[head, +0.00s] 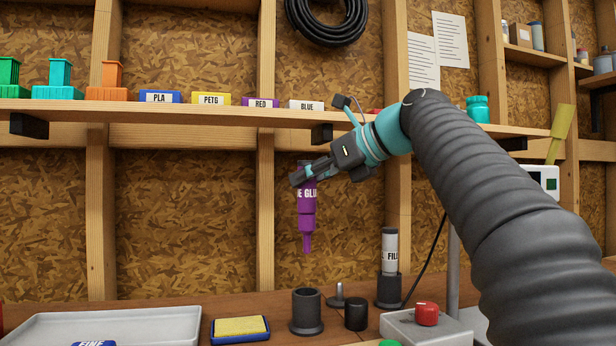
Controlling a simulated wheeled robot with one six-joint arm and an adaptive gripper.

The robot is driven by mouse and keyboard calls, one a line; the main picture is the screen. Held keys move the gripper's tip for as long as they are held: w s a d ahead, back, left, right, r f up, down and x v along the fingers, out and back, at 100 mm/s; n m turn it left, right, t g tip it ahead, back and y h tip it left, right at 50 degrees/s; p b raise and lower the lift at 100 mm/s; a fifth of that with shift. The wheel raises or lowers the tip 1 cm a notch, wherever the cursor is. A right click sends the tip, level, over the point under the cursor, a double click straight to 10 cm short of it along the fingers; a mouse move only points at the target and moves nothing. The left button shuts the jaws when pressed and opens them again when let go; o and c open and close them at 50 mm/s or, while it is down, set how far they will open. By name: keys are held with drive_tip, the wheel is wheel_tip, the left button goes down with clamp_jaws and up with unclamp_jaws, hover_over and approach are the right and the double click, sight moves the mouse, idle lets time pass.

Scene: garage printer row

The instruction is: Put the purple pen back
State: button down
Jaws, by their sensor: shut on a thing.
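The purple pen (307,215) has a white-lettered label that reads in part "E GLU". It hangs upright in the air with its narrow tip pointing down, in front of the chipboard wall. My gripper (303,176) is shut on its upper end, which the fingers partly hide. Below the pen, a black cup-shaped holder (306,314) stands on the bench and looks empty. There is a clear gap between the pen's tip and this holder. A second black holder (390,293) to the right has a white and dark tube (389,250) standing in it.
A short black cylinder (356,314) and a small metal peg (339,296) stand right of the empty holder. A yellow sponge in a blue tray (240,342) lies to its left, beside a grey tray (30,328). A red button box (455,331) is at right. A shelf (220,113) runs above.

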sight(309, 247)
drive_tip(key=shift+f+b, duration=3.9)
drive_tip(key=shift+f, duration=2.4)
drive_tip(key=c, duration=0.7)
unclamp_jaws()
drive_tip(key=shift+c, duration=0.2)
drive_tip(key=v, duration=1.2)
